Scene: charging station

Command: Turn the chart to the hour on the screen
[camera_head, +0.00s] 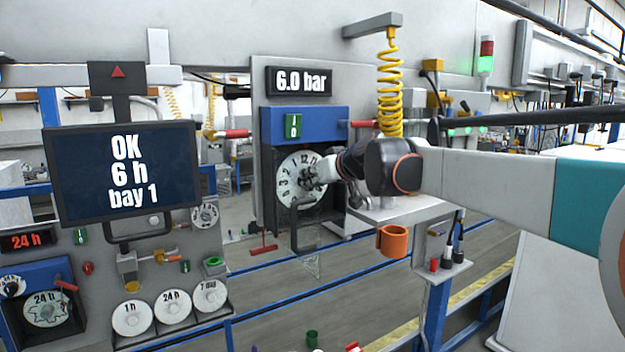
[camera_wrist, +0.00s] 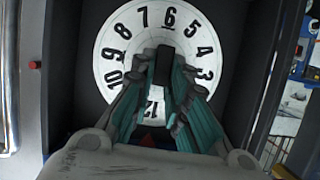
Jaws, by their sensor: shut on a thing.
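The screen (camera_head: 122,175) at the left reads "OK 6 h bay 1". The round white chart (camera_head: 288,190) is mounted upright in a dark recess below a blue housing (camera_head: 303,125). In the wrist view the chart (camera_wrist: 110,70) shows 6 at the top and 12 at the bottom. My gripper (camera_head: 318,172) is in front of the chart's middle.
A display (camera_head: 299,81) above the housing reads "6.0 bar". A shelf (camera_head: 403,210) with an orange cup (camera_head: 393,242) is at the right. Spare discs (camera_head: 172,306) sit in a rack at lower left.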

